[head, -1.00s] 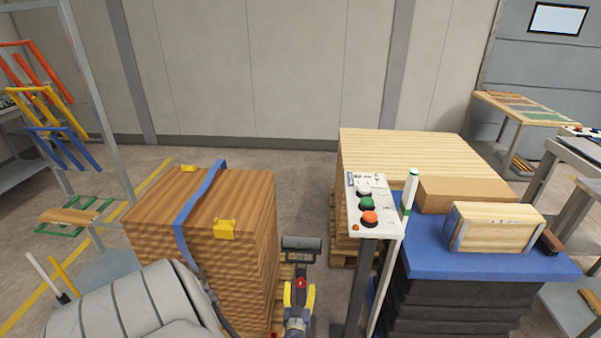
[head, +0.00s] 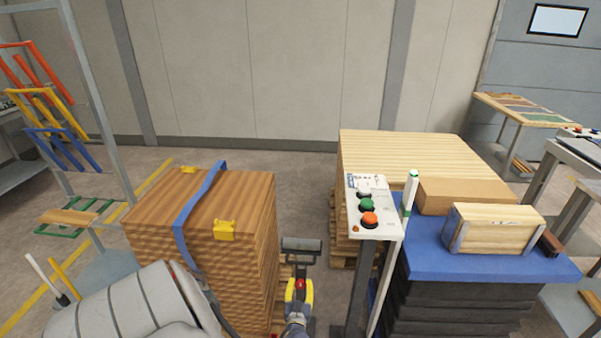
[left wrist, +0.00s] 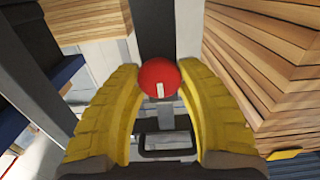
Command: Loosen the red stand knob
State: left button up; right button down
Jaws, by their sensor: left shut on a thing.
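The red stand knob (head: 300,284) shows in the head view at the lower middle, below the dark crosspiece at the top of its stand (head: 301,243). In the left wrist view the round red knob (left wrist: 157,72) has a short white mark on its face. My left gripper (head: 299,291) has yellow fingers, one on each side of the knob, and is shut on it. My right gripper is not in view.
A strapped stack of brown boards (head: 255,195) stands close on the left. A control panel (head: 352,222) with white, green and orange buttons stands close on the right. Behind it are a pale wood stack (head: 400,148) and a blue-topped stack (head: 430,262).

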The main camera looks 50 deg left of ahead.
pick_arm(q)
jog(key=c, duration=0.4)
